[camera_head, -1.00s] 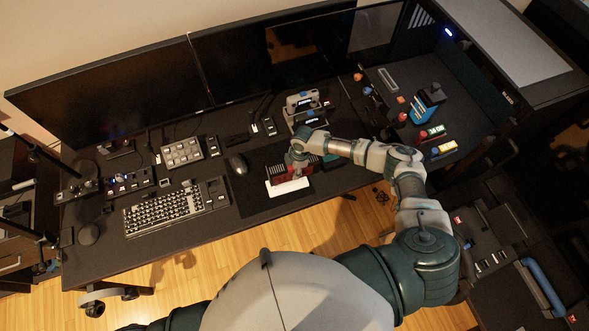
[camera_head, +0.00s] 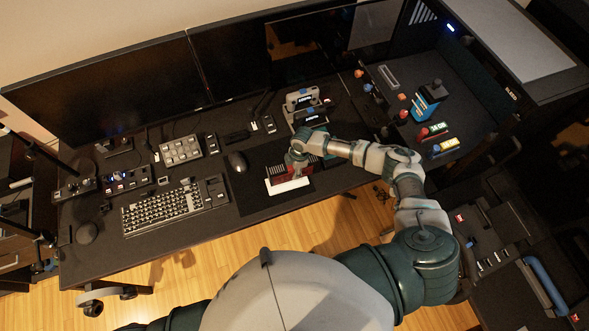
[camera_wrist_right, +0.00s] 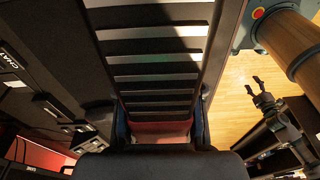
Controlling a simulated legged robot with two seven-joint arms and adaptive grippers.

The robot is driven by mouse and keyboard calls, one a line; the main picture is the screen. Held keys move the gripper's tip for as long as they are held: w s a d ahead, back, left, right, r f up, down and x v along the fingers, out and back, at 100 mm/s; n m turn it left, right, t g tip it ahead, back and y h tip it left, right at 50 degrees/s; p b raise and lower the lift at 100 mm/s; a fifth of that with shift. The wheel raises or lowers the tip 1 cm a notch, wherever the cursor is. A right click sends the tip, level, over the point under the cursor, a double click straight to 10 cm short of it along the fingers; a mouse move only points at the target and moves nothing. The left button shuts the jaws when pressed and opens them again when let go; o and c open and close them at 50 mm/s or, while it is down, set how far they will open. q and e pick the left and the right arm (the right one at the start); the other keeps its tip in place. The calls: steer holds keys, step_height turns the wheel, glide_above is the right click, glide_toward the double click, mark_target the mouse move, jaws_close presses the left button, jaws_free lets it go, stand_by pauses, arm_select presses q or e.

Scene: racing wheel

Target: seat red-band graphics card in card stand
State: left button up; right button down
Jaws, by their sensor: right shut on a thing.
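My right gripper (camera_head: 297,160) is over the dark mat, shut on the red-band graphics card (camera_head: 291,177). In the right wrist view, the card's red face (camera_wrist_right: 158,127) shows between the fingers (camera_wrist_right: 160,138), and the rest of it is hidden. A dark slotted piece with a white front bar (camera_head: 288,187), which looks like the card stand, is directly at the card. Light and dark slats (camera_wrist_right: 155,70) fill the upper middle of the right wrist view. I cannot tell whether the card is inside a slot. My left gripper is out of view.
A grey-topped device (camera_head: 305,105) stands behind the gripper. Blue, red and yellow items (camera_head: 425,105) stand to the right. Monitors (camera_head: 110,90) line the back.

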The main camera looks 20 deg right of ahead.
steer(key=shift+f, duration=0.4)
steer(key=c, duration=0.7)
jaws_free()
steer(key=shift+o, duration=0.2)
steer(key=shift+s, duration=0.1)
steer(key=r, duration=0.4)
steer(key=d+r, duration=0.1)
steer(key=r, duration=0.6)
steer(key=shift+d+r, duration=0.4)
